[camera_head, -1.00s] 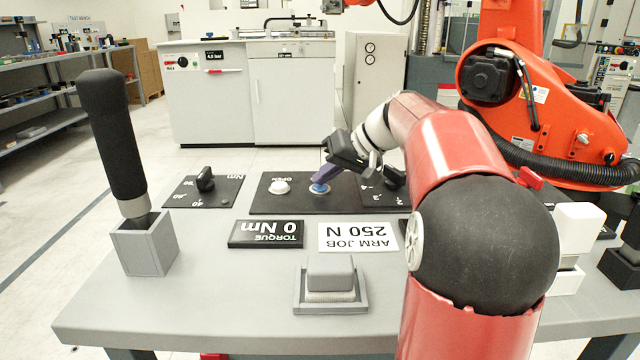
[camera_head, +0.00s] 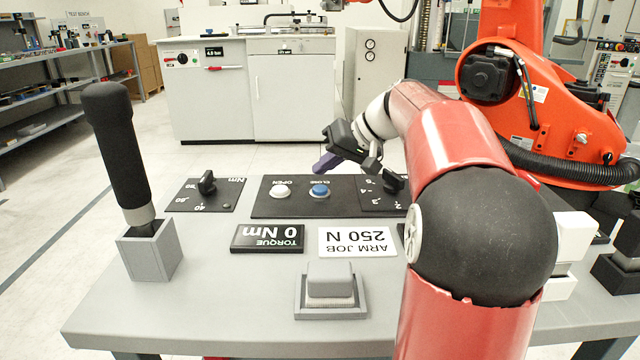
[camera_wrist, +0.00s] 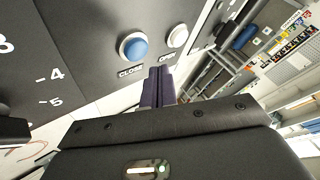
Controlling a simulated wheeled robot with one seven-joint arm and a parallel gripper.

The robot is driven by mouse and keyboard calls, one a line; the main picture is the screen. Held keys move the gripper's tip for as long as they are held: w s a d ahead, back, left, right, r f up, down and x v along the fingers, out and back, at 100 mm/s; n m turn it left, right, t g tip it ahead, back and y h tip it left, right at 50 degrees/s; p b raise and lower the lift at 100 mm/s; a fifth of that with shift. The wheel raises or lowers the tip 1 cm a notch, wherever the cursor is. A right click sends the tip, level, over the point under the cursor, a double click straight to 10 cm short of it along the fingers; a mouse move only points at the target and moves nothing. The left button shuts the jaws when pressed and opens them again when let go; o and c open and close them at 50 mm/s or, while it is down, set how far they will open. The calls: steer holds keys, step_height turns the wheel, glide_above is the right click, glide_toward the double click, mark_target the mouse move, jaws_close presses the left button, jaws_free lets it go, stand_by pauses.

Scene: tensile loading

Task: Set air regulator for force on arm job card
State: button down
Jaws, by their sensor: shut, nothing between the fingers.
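The air regulator is likely the black knob (camera_head: 393,183) on a dark panel with a scale of about 2 to 5, partly behind my arm. In the wrist view its scale (camera_wrist: 50,88) shows 4 and 5, and a black part at the left edge may be the knob. The job card (camera_head: 357,241) reads "ARM JOB 250 N", upside down. My gripper (camera_head: 324,163), with purple fingers, is shut and empty above the blue CLOSE button (camera_head: 319,191), apart from it. The button also shows in the wrist view (camera_wrist: 134,48), just beyond the fingertips (camera_wrist: 158,82).
A white OPEN button (camera_head: 279,191) sits left of the blue one. A torque knob (camera_head: 207,182) and a "TORQUE 0 Nm" display (camera_head: 267,237) are further left. A black handle (camera_head: 119,145) stands in a grey holder. A grey block (camera_head: 330,280) sits in a front tray.

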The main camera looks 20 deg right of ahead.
mark_target(325, 189)
steer(key=shift+r+p, duration=1.2)
steer(key=shift+r, duration=0.7)
steer(key=shift+f, duration=0.1)
